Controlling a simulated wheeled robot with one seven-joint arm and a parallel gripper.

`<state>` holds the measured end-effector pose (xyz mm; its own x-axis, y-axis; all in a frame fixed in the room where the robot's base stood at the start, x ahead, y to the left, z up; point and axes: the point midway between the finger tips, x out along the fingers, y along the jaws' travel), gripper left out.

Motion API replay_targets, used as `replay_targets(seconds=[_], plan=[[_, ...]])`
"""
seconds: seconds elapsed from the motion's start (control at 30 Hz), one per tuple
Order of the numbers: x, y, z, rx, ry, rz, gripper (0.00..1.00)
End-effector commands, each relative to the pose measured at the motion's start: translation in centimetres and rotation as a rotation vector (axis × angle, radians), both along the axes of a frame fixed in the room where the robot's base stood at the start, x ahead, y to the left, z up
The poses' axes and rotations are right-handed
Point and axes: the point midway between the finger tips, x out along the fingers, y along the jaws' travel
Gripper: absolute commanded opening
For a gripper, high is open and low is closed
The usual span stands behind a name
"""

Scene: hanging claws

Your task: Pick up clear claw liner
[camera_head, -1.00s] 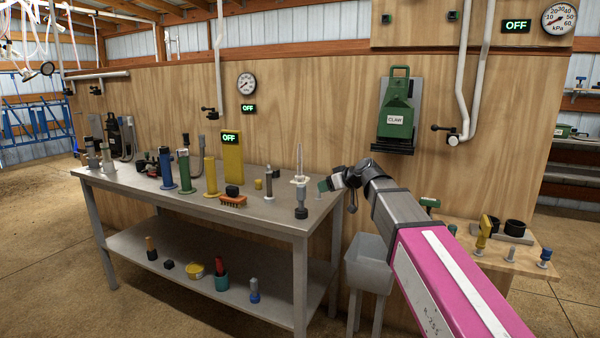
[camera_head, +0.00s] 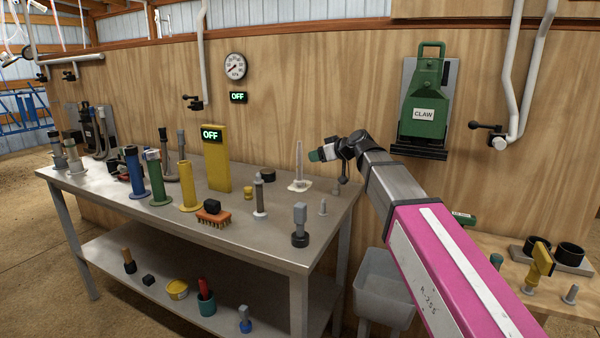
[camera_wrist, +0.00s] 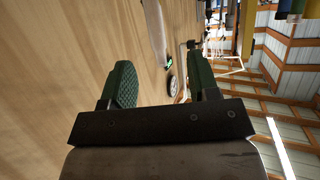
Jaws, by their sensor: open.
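The clear claw liner (camera_head: 299,160) is a slim, translucent upright piece on a pale base, near the back right of the metal workbench (camera_head: 245,232). My gripper (camera_head: 316,155) is just right of it in the head view, with green-padded fingers. In the wrist view my gripper (camera_wrist: 163,84) is open, with nothing between its fingers. A pale translucent shaft, likely the liner (camera_wrist: 156,28), shows ahead of the fingers near the top centre, apart from them. The exact gap in depth is hard to tell.
A grey stubby tool (camera_head: 300,225), a grey post (camera_head: 260,195) and an orange brush (camera_head: 213,214) stand nearby on the bench. Coloured cylinders (camera_head: 187,187) are further left. The wooden wall (camera_head: 330,90) is behind, with a green claw unit (camera_head: 425,100).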

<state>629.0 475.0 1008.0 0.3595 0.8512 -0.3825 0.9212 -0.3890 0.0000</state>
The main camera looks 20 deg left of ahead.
Motion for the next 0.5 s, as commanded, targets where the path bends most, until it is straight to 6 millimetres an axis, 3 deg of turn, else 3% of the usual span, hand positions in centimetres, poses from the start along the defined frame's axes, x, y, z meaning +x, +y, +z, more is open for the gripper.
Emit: replay_targets(seconds=[0.17, 0.5], plan=[[0.5, 0.9, -0.4, 0.0, 0.002, 0.001, 0.55], [2.1, 4.7, -2.1, 0.0, 0.002, 0.001, 0.55]])
